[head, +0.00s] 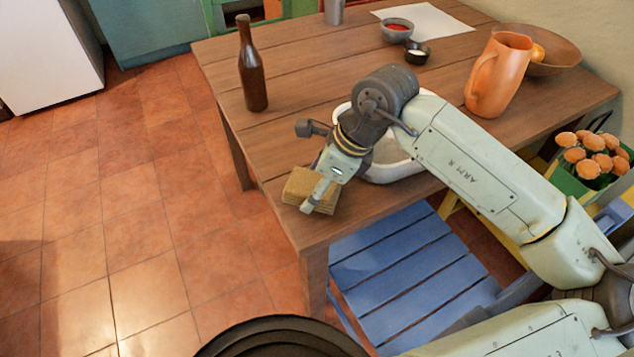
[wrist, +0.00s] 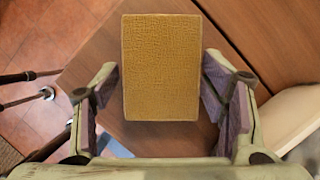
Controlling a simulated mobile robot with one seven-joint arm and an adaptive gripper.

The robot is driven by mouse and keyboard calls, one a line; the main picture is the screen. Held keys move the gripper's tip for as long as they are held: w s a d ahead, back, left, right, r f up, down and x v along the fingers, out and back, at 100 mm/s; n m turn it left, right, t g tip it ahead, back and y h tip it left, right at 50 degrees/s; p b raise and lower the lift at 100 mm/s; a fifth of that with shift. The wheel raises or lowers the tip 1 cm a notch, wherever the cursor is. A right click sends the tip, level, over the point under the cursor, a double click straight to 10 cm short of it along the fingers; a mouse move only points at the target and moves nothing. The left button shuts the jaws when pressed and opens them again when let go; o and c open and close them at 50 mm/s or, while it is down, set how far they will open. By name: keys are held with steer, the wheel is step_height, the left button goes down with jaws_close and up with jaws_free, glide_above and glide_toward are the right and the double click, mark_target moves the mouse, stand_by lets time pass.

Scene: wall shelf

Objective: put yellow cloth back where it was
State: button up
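The yellow cloth (head: 311,190) is a folded, block-like stack near the front left corner of the wooden table. In the wrist view the cloth (wrist: 160,68) shows its textured top between the two fingers. My gripper (head: 318,185) is over the cloth in the head view and hides part of it. In the wrist view my gripper (wrist: 160,95) is open, with a finger on each side of the cloth and a visible gap at both sides. The cloth seems to rest on the table.
A white basin (head: 398,171) stands right beside my gripper, partly hidden by my arm. A brown bottle (head: 252,70) stands at the table's left edge. An orange jug (head: 498,75), bowls (head: 397,31) and a wooden bowl (head: 553,58) are farther back. A blue chair (head: 410,262) is in front.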

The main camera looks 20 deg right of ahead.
steer(key=shift+o, duration=1)
steer(key=shift+r, duration=0.2)
steer(key=v, duration=1.2)
steer(key=shift+b, duration=0.45)
